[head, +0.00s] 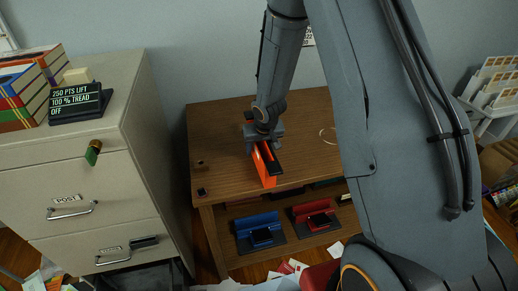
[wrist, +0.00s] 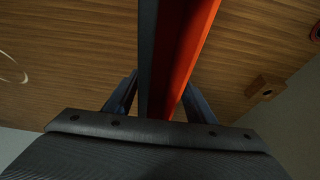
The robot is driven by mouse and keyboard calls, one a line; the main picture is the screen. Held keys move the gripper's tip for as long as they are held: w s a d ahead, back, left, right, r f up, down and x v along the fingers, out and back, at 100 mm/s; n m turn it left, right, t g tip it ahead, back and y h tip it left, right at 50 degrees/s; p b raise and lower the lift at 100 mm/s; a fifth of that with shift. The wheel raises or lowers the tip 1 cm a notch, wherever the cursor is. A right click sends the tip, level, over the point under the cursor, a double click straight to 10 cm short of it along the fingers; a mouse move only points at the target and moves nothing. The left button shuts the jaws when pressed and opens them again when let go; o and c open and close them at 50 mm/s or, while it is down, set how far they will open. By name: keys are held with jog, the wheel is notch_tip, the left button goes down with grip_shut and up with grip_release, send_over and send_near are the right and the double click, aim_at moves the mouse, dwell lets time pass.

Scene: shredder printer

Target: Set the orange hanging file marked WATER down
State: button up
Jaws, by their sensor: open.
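The orange hanging file (head: 264,168) stands on its edge on the wooden table, near the table's front. A dark bar runs along its top. It also shows in the wrist view (wrist: 195,50) as a red-orange strip beside a dark strip, running up between the fingers. My gripper (head: 263,140) is directly over the far part of the file. In the wrist view my gripper (wrist: 158,95) has its fingers on both sides of the file, with gaps, so it is open around it. The WATER marking cannot be read.
The wooden table (head: 220,130) is mostly clear around the file. A blue file-like item (head: 258,226) and a red one (head: 315,212) lie on the shelf below. A beige cabinet (head: 70,170) stands to the left, with a dark sign (head: 82,103) on top. Papers litter the floor.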

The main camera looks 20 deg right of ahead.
jog(key=shift+r, duration=0.2)
jog(key=s+d+f+p+v, duration=0.1)
jog(key=s+p+v, duration=0.3)
jog(key=v, duration=0.8)
jog(key=s+f+p+v, duration=0.1)
jog(key=p+v, duration=0.4)
jog(key=v, duration=0.8)
jog(key=s+r+g, duration=0.1)
jog(key=s+r, duration=0.1)
jog(key=s, duration=0.4)
jog(key=s+a+r+g, duration=0.1)
jog(key=s+r, duration=0.1)
jog(key=s, duration=0.4)
jog(key=shift+s+r, duration=0.3)
jog(key=shift+s, duration=0.1)
notch_tip(320, 180, down, 7)
jog(key=g+b, duration=0.1)
jog(key=b, duration=0.4)
jog(key=shift+r+b, duration=0.15)
jog(key=shift+b, duration=0.2)
